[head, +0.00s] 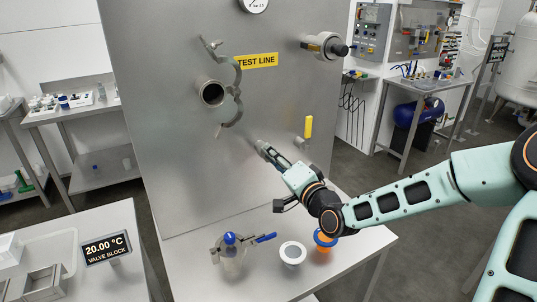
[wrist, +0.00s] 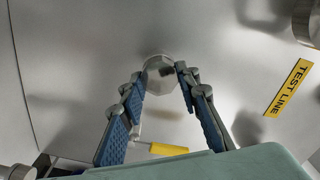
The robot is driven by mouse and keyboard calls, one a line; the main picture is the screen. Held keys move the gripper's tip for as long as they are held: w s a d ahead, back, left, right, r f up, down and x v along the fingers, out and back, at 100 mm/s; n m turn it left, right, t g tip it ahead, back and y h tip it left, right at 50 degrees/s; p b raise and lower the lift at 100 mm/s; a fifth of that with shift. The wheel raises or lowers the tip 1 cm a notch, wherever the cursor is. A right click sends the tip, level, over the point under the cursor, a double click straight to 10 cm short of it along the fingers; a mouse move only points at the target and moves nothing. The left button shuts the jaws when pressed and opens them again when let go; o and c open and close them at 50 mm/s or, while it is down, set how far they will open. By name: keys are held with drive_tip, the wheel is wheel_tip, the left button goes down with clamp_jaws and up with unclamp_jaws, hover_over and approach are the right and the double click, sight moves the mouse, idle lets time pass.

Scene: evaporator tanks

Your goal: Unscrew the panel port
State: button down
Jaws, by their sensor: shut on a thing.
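A small grey many-sided metal fitting (wrist: 159,76) sits on the steel panel (head: 175,140); I take it to be the panel port. My gripper (wrist: 161,72) has its two blue-padded fingers closed on either side of it, fingertips against its edges. In the head view my gripper (head: 264,150) reaches the panel below the TEST LINE label (head: 257,60), and the fitting itself is mostly hidden there by the fingers.
A valve with a yellow handle (head: 309,126) is close right of my gripper. An open pipe stub (head: 212,94) with an open clamp (head: 236,75) is upper left.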

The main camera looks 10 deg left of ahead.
drive_tip(key=n+b, duration=0.3)
drive_tip(key=n, duration=0.2)
drive_tip(key=shift+r, duration=0.1)
drive_tip(key=shift+b, duration=0.3)
drive_tip(key=n+b, duration=0.4)
drive_tip(key=n, duration=0.1)
